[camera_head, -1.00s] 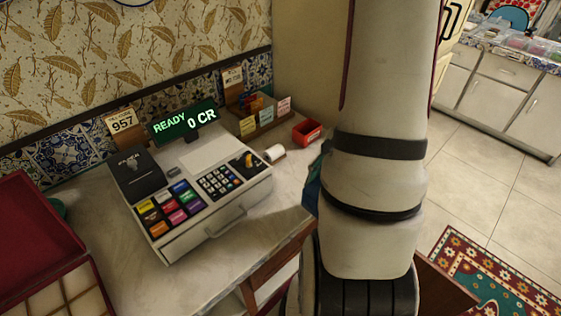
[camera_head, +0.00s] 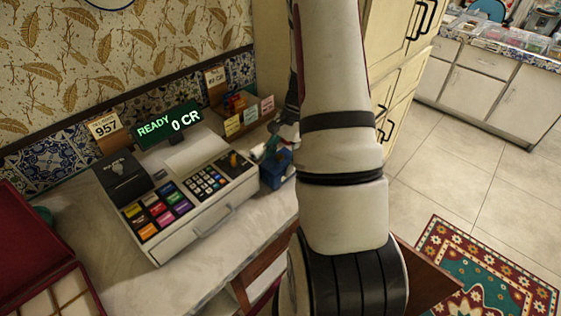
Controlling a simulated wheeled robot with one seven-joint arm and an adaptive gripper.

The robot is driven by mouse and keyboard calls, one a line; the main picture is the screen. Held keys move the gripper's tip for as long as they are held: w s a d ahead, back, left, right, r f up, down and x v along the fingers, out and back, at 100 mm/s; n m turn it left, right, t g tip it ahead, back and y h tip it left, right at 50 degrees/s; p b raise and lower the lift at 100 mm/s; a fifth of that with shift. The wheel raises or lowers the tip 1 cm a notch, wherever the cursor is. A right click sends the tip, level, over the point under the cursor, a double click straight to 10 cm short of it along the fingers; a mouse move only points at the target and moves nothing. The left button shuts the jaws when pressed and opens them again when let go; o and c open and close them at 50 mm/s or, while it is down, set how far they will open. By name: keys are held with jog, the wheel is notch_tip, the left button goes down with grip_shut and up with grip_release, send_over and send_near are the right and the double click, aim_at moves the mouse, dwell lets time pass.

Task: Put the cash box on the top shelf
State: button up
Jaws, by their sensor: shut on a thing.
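A small blue box (camera_head: 277,169), which I take to be the cash box, shows just left of my arm, by the right end of the cash register. My gripper (camera_head: 286,143) is partly visible above it as dark and pale parts, shut on the box. My forearm hides the rest of the gripper and some of the box. I cannot tell whether the box touches the counter. A wooden frame with openings (camera_head: 262,273) shows below the counter edge, mostly behind my arm. I cannot make out which surface is the top shelf.
The cash register (camera_head: 185,190) fills the middle of the marble counter (camera_head: 225,240). A card holder (camera_head: 245,122) stands behind it. An open red case (camera_head: 35,250) is at the left. Tall cream cabinets (camera_head: 395,75) stand behind my arm; the tiled floor (camera_head: 465,170) at right is open.

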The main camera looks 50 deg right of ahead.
jog(key=shift+f, duration=0.2)
jog(key=shift+f, duration=0.15)
jog(key=o, duration=1.3)
